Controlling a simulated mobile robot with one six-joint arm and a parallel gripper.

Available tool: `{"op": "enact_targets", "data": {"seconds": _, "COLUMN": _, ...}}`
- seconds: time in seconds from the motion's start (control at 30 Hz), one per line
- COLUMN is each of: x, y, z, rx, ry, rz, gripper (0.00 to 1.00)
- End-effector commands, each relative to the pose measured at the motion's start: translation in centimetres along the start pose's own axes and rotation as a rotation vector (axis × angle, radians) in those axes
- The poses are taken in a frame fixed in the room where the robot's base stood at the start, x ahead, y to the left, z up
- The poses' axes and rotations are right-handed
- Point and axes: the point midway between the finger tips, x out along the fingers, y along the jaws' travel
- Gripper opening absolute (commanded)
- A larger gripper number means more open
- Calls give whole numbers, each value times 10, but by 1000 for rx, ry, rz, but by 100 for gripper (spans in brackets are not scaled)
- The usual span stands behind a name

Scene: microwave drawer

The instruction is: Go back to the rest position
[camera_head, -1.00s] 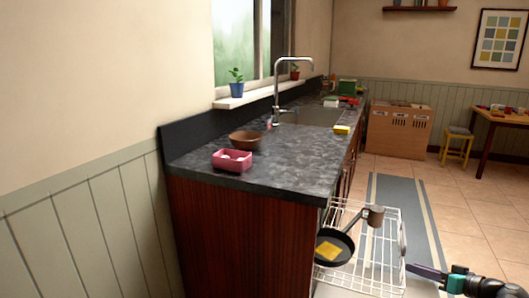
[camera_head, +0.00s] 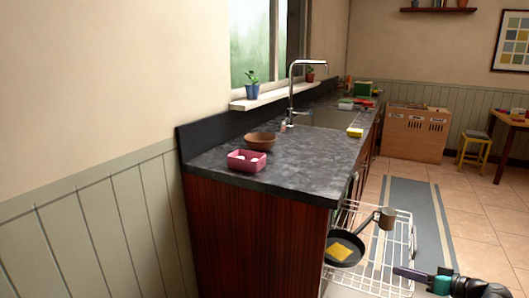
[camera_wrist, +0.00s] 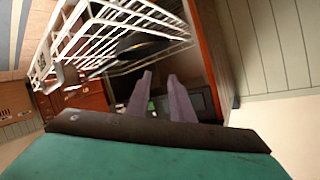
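My gripper (camera_head: 396,271) shows at the lower right of the head view, beside the pulled-out white wire rack (camera_head: 400,288). In the wrist view my gripper (camera_wrist: 160,76) has its two grey-purple fingers apart, with nothing seen between them. A black frying pan (camera_head: 350,257) with a yellow sponge-like square (camera_head: 341,250) in it rests in the rack, and a brown-grey mug (camera_head: 388,218) hangs at the rack's top. The rack also shows in the wrist view (camera_wrist: 100,30), with the pan (camera_wrist: 140,48) dark behind its wires.
The dark counter (camera_head: 300,165) holds a pink basket (camera_head: 246,161), a brown bowl (camera_head: 260,141) and a yellow sponge (camera_head: 354,132) near the sink. A blue-grey runner (camera_head: 412,215) lies on the floor past the rack. A cardboard-coloured box unit (camera_head: 417,132) and yellow stool stand farther back.

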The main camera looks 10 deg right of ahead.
Motion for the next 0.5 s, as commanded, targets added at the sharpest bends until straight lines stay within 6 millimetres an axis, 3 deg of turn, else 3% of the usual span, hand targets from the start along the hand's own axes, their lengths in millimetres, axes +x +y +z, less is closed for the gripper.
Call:
{"op": "enact_targets", "data": {"seconds": 0.27, "x": 74, "y": -54, "z": 17, "rx": 12, "ry": -78, "rz": -131, "gripper": 21}}
{"op": "enact_targets", "data": {"seconds": 0.5, "x": 134, "y": -108, "z": 53, "rx": 20, "ry": -187, "rz": -237, "gripper": 21}}
